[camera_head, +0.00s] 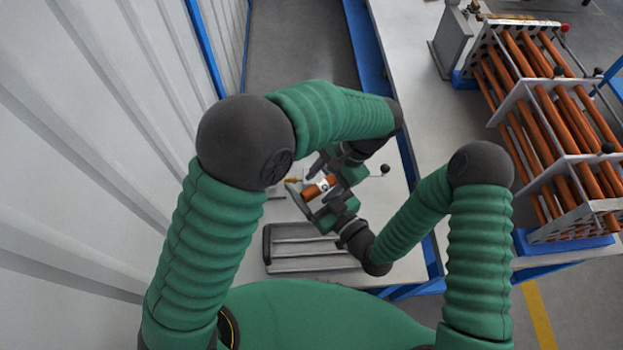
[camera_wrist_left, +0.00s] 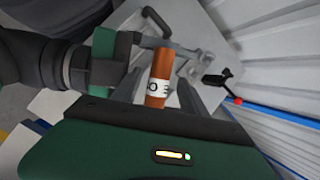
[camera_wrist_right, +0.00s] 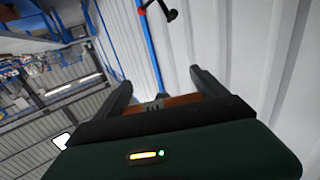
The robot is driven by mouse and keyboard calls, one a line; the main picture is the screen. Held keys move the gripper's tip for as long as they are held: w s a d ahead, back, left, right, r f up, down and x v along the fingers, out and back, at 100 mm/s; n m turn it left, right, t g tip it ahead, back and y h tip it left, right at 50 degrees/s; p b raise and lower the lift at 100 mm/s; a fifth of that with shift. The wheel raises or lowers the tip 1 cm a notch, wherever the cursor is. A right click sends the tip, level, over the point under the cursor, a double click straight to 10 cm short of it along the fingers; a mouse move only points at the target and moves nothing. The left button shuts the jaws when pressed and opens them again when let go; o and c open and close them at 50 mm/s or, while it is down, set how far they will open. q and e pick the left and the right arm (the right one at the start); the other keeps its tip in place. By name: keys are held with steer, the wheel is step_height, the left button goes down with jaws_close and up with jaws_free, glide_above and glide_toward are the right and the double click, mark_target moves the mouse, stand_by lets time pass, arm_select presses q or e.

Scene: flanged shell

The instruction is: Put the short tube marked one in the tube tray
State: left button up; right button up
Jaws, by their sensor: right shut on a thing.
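The short tube (camera_head: 314,190) is orange-brown with a white label in black print, of which only part can be read. It is off the table, between my two grippers. My right gripper (camera_head: 322,203) is shut on it; in the right wrist view the tube (camera_wrist_right: 178,100) lies crosswise between the fingers. My left gripper (camera_wrist_left: 168,92) is open, its fingers on either side of the tube (camera_wrist_left: 160,72) with gaps showing. The grey tube tray (camera_head: 267,244) with long grooves lies on the table below the grippers and looks empty.
A rack (camera_head: 560,158) with several long brown tubes stands at the right. A ribbed pale wall (camera_head: 75,150) runs along the left. A lever with a black knob (camera_head: 384,169) stands out just right of the grippers.

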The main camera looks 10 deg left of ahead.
arm_select(q)
steer(key=shift+s, duration=0.1)
steer(key=v, duration=1.2)
steer(key=s+a+f+n+t+h, duration=0.2)
steer(key=s+a+f+n, duration=0.2)
steer(key=a, duration=0.5)
steer(key=s+a+f+n+t+h, duration=0.2)
steer(key=s+a+f+n, duration=0.2)
steer(key=a+f, duration=0.3)
steer(key=s+a, duration=0.1)
steer(key=a, duration=0.2)
steer(key=shift+s+n+h, duration=0.2)
steer(key=shift+n+h, duration=0.1)
arm_select(e)
steer(key=w+d+r+m+t+h, duration=0.1)
steer(key=w+d+m+t+h, duration=0.2)
steer(key=d+h, duration=0.4)
steer(key=w+d+r+m+t+h, duration=0.1)
steer(key=w+d+m+t+h, duration=0.2)
steer(key=d, duration=1.8)
steer(key=m+h, duration=0.3)
steer(key=shift+d+r+m+h, duration=0.2)
steer(key=shift+r+m+h, duration=0.1)
steer(key=shift+r+h, duration=0.1)
steer(key=shift+a, duration=0.25)
